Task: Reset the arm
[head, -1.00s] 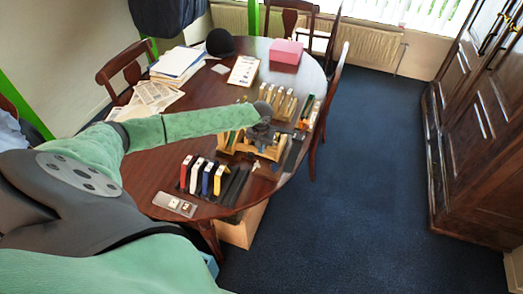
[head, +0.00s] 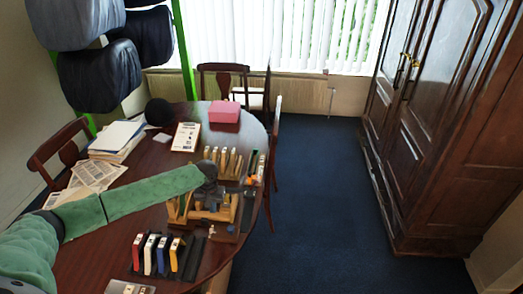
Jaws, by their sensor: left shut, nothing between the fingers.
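My left arm comes in from the left in a green sleeve and reaches over the table (head: 100,255). My left gripper (head: 212,196) is a small dark shape at the end of the sleeve, over a light wooden stand (head: 183,214). It is shut with nothing seen in it. Its fingertips are small and blend with the dark pieces around the stand, so I cannot tell whether they touch anything. My right gripper is not in view.
Several coloured blocks (head: 150,254) stand in a dark rack at the front. Wooden pieces (head: 224,160), a pink box (head: 224,112), a black hat (head: 159,112) and papers (head: 118,135) lie farther back. Chairs (head: 58,158) ring the table. Blue floor (head: 325,200) is clear up to the wardrobe (head: 440,150).

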